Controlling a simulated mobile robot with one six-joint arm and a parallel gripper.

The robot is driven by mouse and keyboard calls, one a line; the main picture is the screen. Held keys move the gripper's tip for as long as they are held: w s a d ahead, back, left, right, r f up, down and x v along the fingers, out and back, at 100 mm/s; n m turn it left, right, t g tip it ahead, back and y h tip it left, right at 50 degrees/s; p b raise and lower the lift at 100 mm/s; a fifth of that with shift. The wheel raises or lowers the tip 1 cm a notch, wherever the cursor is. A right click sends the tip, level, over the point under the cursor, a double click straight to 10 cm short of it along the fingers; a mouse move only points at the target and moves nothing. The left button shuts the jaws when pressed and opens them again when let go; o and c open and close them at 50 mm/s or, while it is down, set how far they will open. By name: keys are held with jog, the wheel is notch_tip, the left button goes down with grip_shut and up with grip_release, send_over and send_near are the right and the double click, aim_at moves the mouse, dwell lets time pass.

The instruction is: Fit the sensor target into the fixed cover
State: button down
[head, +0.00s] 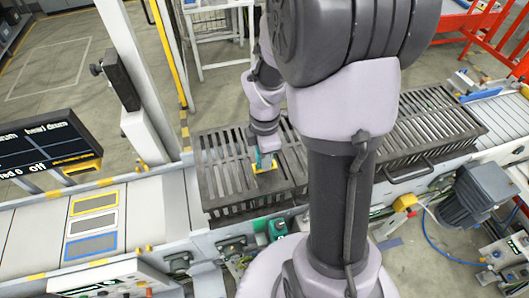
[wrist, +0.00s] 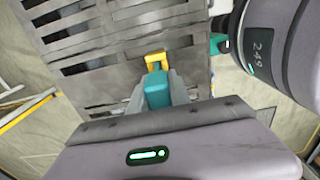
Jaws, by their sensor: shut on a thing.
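My gripper (wrist: 156,82) is shut on a teal block (wrist: 157,95), which looks like the sensor target. A yellow bracket-shaped piece (wrist: 155,59) shows at its far end; I cannot tell whether the two are joined. In the head view my gripper (head: 262,158) is over the left dark slatted cover (head: 222,180), with the yellow piece (head: 266,168) low at its tip. The cover fills the upper left of the wrist view (wrist: 110,52). Whether the held piece touches the cover is unclear. A teal part (head: 277,229) is on the frame at the cover's front edge.
A second slatted cover (head: 425,125) lies right of my arm, with a motor (head: 483,190) in front of it. A dark display (head: 45,145) and a pale post (head: 145,130) stand at the left. The belt (head: 145,210) bears yellow, grey and blue framed markings.

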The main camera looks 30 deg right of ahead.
jog(key=shift+f+b, duration=0.5)
jog(key=shift+f, duration=1.5)
jog(key=shift+r+p, duration=0.3)
jog(key=shift+p, duration=0.15)
dwell(0.6)
jog(key=c, duration=1.4)
grip_release()
jog(key=shift+d, duration=0.1)
jog(key=shift+d+r+p, duration=0.1)
jog(key=shift+r+p, duration=0.75)
jog(key=shift+r, duration=0.1)
